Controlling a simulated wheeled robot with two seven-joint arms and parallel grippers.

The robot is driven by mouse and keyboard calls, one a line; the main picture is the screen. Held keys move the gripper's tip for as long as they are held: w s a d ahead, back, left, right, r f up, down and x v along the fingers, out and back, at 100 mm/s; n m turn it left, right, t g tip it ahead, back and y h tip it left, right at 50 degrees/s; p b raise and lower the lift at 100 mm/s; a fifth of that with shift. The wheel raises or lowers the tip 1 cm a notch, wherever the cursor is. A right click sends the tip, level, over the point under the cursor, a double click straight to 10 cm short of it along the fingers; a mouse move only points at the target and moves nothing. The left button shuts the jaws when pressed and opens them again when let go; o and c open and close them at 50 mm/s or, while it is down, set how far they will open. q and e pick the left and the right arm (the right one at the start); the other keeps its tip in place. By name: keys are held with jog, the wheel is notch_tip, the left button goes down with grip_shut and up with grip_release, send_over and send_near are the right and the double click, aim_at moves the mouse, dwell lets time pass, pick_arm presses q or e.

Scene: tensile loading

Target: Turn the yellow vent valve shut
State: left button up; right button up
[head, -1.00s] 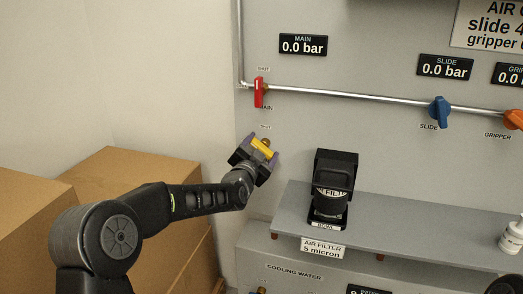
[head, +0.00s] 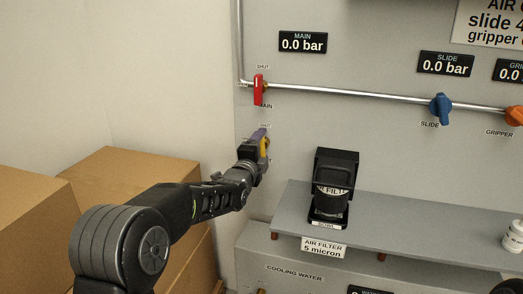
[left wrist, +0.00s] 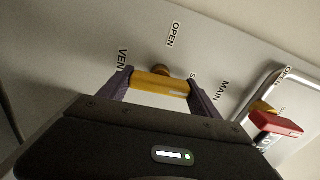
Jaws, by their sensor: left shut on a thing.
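The yellow vent valve handle (head: 264,148) is on the grey panel below the red main valve, largely covered by my gripper in the head view. There it looks close to upright, with a SHUT label just above it. My left gripper (head: 261,144) is shut on the handle. In the left wrist view the yellow handle (left wrist: 160,84) lies across between the two purple fingers, with its brass stem behind it. An OPEN label shows beyond it, and a label starting with S is partly hidden by a finger. My right gripper is not in view.
The red main valve (head: 259,89) sits on the pipe close above. The black air filter (head: 334,188) stands on a grey shelf (head: 420,217) to the right. Cardboard boxes (head: 125,170) stand at the left. Blue slide valve (head: 440,108) is farther right.

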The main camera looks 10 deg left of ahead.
pick_arm(q)
jog(key=shift+m, duration=0.5)
jog(key=o, duration=1.4)
jog(key=shift+s, duration=0.1)
jog(key=s, duration=0.7)
jog(key=shift+s+a, duration=0.25)
jog(key=shift+s, duration=0.05)
jog(key=shift+f, duration=0.1)
